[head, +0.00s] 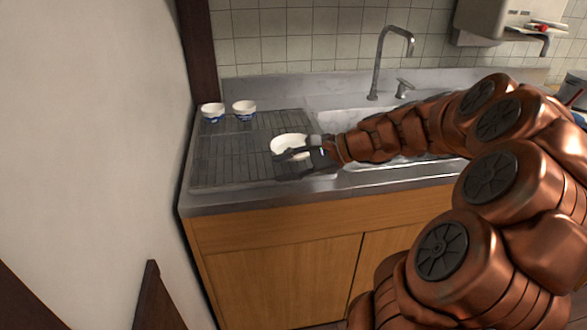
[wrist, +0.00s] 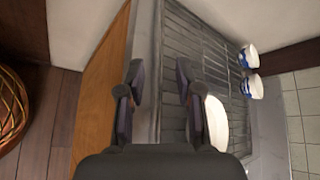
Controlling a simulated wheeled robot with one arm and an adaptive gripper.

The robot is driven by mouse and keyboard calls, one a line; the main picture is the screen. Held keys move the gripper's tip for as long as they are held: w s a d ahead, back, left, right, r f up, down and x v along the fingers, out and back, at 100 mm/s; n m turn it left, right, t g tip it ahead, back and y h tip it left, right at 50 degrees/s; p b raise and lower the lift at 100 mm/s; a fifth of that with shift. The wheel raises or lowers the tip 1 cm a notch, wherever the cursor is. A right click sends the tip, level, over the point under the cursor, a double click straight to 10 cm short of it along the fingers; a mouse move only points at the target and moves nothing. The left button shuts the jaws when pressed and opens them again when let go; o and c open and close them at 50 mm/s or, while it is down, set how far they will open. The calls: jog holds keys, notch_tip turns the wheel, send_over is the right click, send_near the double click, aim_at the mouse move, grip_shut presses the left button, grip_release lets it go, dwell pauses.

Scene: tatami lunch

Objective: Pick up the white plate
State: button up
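The white plate (head: 288,143) sits on the dark wire rack beside the sink. It also shows in the wrist view (wrist: 217,122), just right of the right finger and partly hidden by it. My gripper (head: 283,166) is at the front side of the plate, over the counter's front edge. In the wrist view my gripper (wrist: 160,85) is open, with only counter edge and rack between its fingers. The plate is outside the fingers. I cannot tell whether the right finger touches it.
Two white and blue bowls (head: 213,112) (head: 244,110) stand at the rack's back left. The drying rack (head: 225,160) is otherwise mostly clear. A tall faucet (head: 378,62) rises behind the sink. A wall (head: 90,140) borders the left. A woven basket (wrist: 10,108) stands on the floor.

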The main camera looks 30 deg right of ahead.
aim_at(297, 168)
jog(key=d+m+t, duration=0.1)
jog(key=d, duration=0.2)
jog(key=d+f+m+t+h+b, duration=0.1)
jog(key=d+m, duration=0.1)
jog(key=d, duration=0.2)
jog(key=d+f+m+t+b, duration=0.1)
jog(key=d, duration=0.3)
jog(key=shift+w+d+f+m+t+h, duration=0.1)
jog(key=shift+w+f+m+t+h, duration=0.2)
jog(key=shift+w, duration=0.3)
jog(key=shift+r+x, duration=0.15)
jog(key=shift+x, duration=1.65)
jog(key=shift+r+x, duration=0.15)
jog(key=shift+x, duration=1.65)
grip_shut()
